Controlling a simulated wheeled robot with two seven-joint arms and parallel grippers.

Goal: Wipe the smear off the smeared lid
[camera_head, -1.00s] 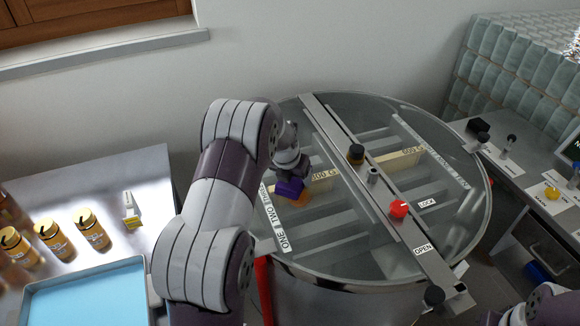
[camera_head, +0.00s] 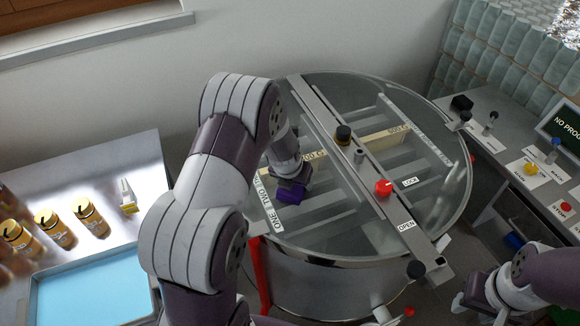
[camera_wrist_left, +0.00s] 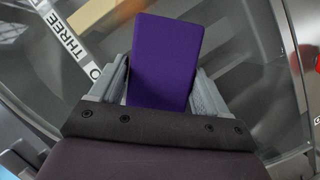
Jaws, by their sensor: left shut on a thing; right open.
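The clear round lid (camera_head: 345,232) covers the large tank. My left gripper (camera_head: 290,186) is over the left part of the lid, beside the "ONE TWO THREE" label strip. It is shut on a purple block (camera_head: 291,194), which looks like a sponge. In the left wrist view the purple block (camera_wrist_left: 166,62) stands between the two fingers, over the glass. I cannot tell whether it touches the lid. No smear can be made out; the block and gripper hide part of the glass. My right gripper (camera_head: 470,300) is open and empty at the bottom right.
A metal bar with a red knob (camera_head: 383,188) and a black knob (camera_head: 343,133) crosses the lid. A blue tray (camera_head: 85,290) and several yellow-capped jars (camera_head: 90,217) stand on the left table. A control bench (camera_head: 510,150) is at the right.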

